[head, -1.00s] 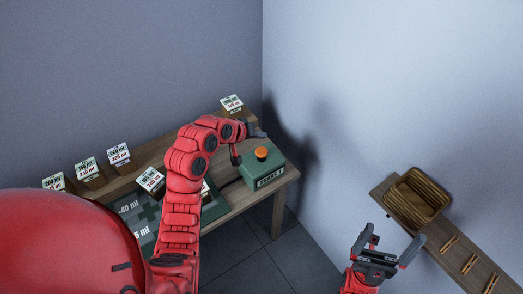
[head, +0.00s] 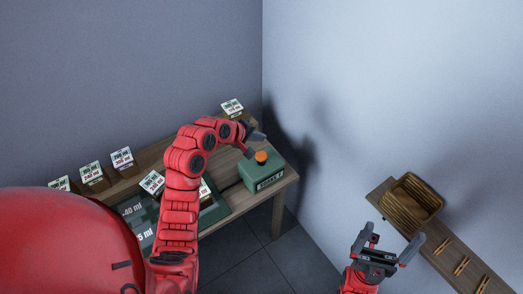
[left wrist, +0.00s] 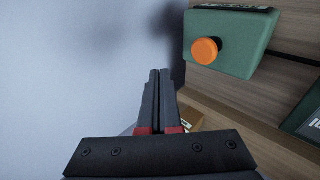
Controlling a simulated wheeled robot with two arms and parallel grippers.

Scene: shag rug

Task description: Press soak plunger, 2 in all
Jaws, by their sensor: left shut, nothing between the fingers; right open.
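A green box (head: 259,177) with an orange plunger (head: 261,157) on top and a dark label on its front stands at the right end of the wooden table. In the left wrist view, the orange plunger (left wrist: 205,51) and green box (left wrist: 242,42) are at upper right. My left gripper (head: 250,151) is shut and empty, close beside the plunger at its upper left in the head view. In the left wrist view, the shut fingertips (left wrist: 159,74) appear apart from the plunger. My right gripper (head: 388,241) is open and empty, away from the table.
Several small boxes with white cards (head: 122,158) stand along the table's back. A dark green mat (head: 212,212) lies partly behind my left arm. A woven basket (head: 411,203) sits on a wall shelf (head: 449,255) with wooden pegs. Walls close in behind and right.

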